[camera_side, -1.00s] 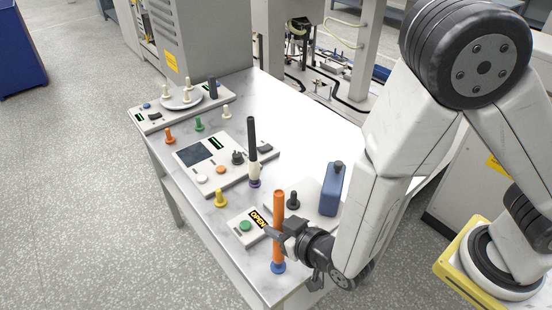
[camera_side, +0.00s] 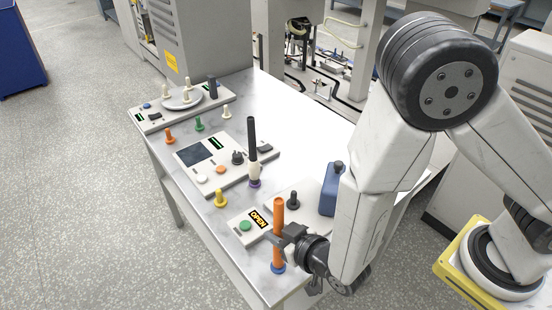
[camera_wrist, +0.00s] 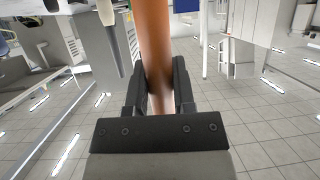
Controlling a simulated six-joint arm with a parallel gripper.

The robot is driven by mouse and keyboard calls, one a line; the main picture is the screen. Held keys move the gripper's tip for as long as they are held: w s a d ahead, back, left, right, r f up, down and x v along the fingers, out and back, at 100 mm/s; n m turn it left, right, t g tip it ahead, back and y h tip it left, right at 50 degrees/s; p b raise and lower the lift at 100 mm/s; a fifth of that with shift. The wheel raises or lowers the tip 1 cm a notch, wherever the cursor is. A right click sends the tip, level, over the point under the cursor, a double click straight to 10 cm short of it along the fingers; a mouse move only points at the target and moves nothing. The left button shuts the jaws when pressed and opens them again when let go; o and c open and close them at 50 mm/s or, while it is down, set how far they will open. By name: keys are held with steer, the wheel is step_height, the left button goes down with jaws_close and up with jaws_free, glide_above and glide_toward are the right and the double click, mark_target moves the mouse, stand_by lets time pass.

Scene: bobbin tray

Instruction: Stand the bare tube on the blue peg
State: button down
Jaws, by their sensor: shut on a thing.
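The bare orange tube (camera_side: 278,216) stands upright near the table's front corner. Its lower end is at the blue peg (camera_side: 271,269), and only the peg's blue base shows around it. From this angle, the tube's end looks down on or very close to that base. My gripper (camera_side: 279,240) is shut on the tube around its middle. In the wrist view, the orange tube (camera_wrist: 155,40) runs between both dark fingers, and the blue peg is out of sight.
A dark tube (camera_side: 252,135) with a pale lower part stands on a purple peg behind. A blue bottle (camera_side: 329,195) stands close to my arm.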

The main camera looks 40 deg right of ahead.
mark_target(283, 218)
steer(key=shift+f, duration=0.35)
stand_by(0.5)
steer(key=shift+c, duration=1.8)
jaws_free()
steer(key=shift+s+d+r, duration=0.1)
steer(key=shift+s+r, duration=0.35)
steer(key=shift+r, duration=0.9)
steer(key=shift+s+a+r, duration=0.1)
steer(key=shift+s+r, duration=0.35)
steer(key=shift+r, duration=0.9)
steer(key=shift+s+d+r, duration=0.1)
steer(key=shift+s+r, duration=0.35)
steer(key=shift+r, duration=0.9)
